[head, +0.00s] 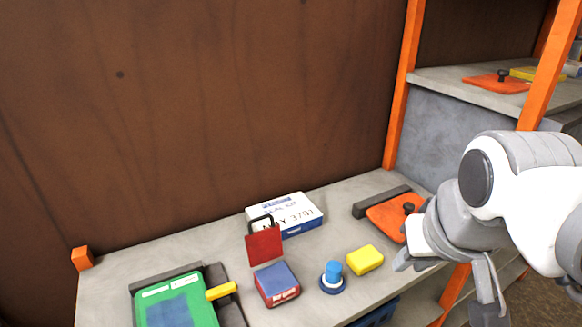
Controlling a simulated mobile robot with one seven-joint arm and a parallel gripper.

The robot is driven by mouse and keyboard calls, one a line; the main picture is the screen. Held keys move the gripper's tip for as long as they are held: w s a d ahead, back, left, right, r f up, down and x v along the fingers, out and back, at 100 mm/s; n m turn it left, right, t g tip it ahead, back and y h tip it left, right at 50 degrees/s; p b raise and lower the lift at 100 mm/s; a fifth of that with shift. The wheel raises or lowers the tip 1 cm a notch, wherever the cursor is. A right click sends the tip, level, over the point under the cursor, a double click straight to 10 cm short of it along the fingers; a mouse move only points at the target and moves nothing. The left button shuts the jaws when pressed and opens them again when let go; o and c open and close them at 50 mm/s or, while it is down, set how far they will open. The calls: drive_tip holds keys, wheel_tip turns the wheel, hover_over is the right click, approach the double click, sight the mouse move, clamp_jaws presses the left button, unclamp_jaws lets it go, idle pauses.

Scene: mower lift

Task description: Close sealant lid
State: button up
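A small red box with a blue top face (277,280) stands near the front of the bench. A red lid (264,245) with a dark loop handle stands upright at its back edge, so it looks open. The lettering on the box is too small to read. My gripper (408,258) is at the right, over the bench's right end, well apart from the box and lid. I cannot tell from this angle whether its fingers are open or shut.
A white and blue lettered box (290,222) lies behind the lid. A blue knob (333,274) and a yellow block (365,260) stand to the right. A green case (180,306) lies left. An orange plate (392,218) lies near my gripper, by an orange shelf post (402,90).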

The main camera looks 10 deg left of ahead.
drive_tip(key=shift+n+g+y, duration=0.3)
drive_tip(key=shift+n, duration=0.5)
drive_tip(key=w+a, duration=0.1)
drive_tip(key=w, duration=0.1)
drive_tip(key=w+a+r, duration=0.1)
drive_tip(key=w+a, duration=0.1)
drive_tip(key=w+a+r, duration=0.1)
drive_tip(key=w, duration=0.2)
drive_tip(key=shift+w+a+r+b, duration=0.1)
drive_tip(key=shift+a+r+b, duration=0.15)
drive_tip(key=shift+b, duration=0.15)
clamp_jaws()
drive_tip(key=w+a+f+n+g+y+b, duration=0.1)
drive_tip(key=w+a+f+n, duration=0.15)
drive_tip(key=w+a, duration=0.75)
drive_tip(key=w+a+f+n+g+b, duration=0.1)
drive_tip(key=w+a+f+n+b, duration=0.15)
drive_tip(key=w+a, duration=0.75)
hover_over(264, 239)
drive_tip(key=w+a, duration=0.2)
wheel_tip(264, 239, down, 10)
drive_tip(key=shift+w+d+r+m+p, duration=0.15)
drive_tip(key=shift+d+r+m+p, duration=0.1)
drive_tip(key=shift+m+p, duration=0.05)
